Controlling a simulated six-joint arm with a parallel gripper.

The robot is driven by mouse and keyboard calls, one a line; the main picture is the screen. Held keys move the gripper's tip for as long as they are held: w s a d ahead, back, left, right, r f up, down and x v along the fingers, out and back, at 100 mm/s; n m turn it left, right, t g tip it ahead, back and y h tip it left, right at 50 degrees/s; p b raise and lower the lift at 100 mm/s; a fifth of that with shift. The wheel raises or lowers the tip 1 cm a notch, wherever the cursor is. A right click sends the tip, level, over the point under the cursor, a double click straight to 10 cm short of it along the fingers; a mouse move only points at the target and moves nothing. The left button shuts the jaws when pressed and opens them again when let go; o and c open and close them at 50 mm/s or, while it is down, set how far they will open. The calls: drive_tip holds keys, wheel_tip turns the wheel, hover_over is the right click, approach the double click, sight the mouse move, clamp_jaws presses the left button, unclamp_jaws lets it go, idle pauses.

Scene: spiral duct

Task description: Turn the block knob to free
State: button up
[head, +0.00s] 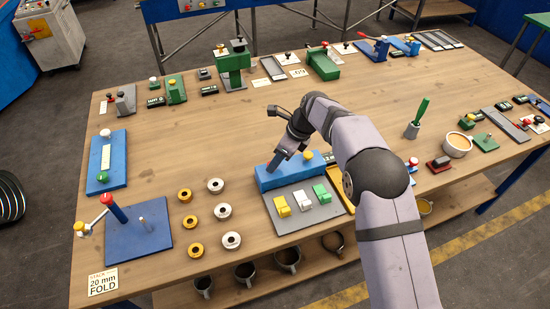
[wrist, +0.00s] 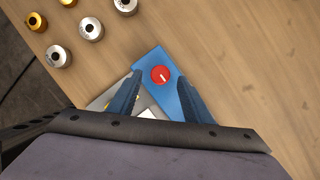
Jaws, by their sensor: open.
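The blue block (head: 290,177) lies near the front middle of the table, and it also shows in the wrist view (wrist: 152,58). In the wrist view a round red knob (wrist: 160,75) with a short white mark sits on its top. My gripper (wrist: 158,79) is open, with one finger on each side of the knob and nothing held. I cannot tell whether the fingers touch it. In the head view my gripper (head: 278,163) is above the left part of the block and hides the red knob. A yellow knob (head: 308,155) shows on the block's right part.
A grey plate (head: 294,219) with yellow, white and green rockers lies just in front of the block. Several gold and silver rings (head: 222,211) stand to its left. Various fixtures line the table's far edge.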

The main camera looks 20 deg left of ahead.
drive_tip(key=shift+p+x, duration=0.3)
drive_tip(key=shift+x, duration=0.8)
drive_tip(key=shift+c, duration=0.3)
drive_tip(key=c, duration=1)
drive_tip(key=shift+w+a+n+g+p, duration=0.15)
drive_tip(key=shift+n+g, duration=0.1)
drive_tip(key=shift+n, duration=0.5)
drive_tip(key=shift+d+n+g+p, duration=0.1)
drive_tip(key=shift+n+g, duration=0.2)
drive_tip(key=shift+n, duration=0.4)
drive_tip(key=shift+w+a+n+g+p, duration=0.15)
drive_tip(key=shift+n+g, duration=0.1)
drive_tip(key=shift+n, duration=0.5)
drive_tip(key=shift+d, duration=0.1)
drive_tip(key=o, duration=1.1)
drive_tip(key=shift+s, duration=0.1)
drive_tip(key=shift+c, duration=0.2)
